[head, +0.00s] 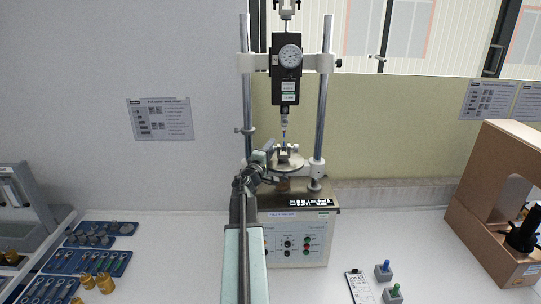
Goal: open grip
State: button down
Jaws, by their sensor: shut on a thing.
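My arm reaches forward over the bench to the tester (300,222) in the middle. My gripper (272,152) is at the round stage (291,163), beneath the black gauge (286,68) with its dial and downward probe. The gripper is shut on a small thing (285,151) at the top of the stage. The thing is too small to make out clearly, and the gripper partly hides it. I cannot tell whether it rests on the stage.
Blue trays (88,262) with metal parts lie at left, with brass pieces (105,283) beside them. A clipboard (358,287) and two knobbed blocks (383,271) lie at front right. A brown cabinet (490,210) stands at right. Two steel columns (322,115) flank the stage.

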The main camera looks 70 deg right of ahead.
jog(key=c, duration=1.1)
grip_release()
jog(key=shift+a, duration=0.1)
jog(key=a+f+b, duration=0.1)
jog(key=a, duration=0.6)
jog(key=shift+a, duration=0.3)
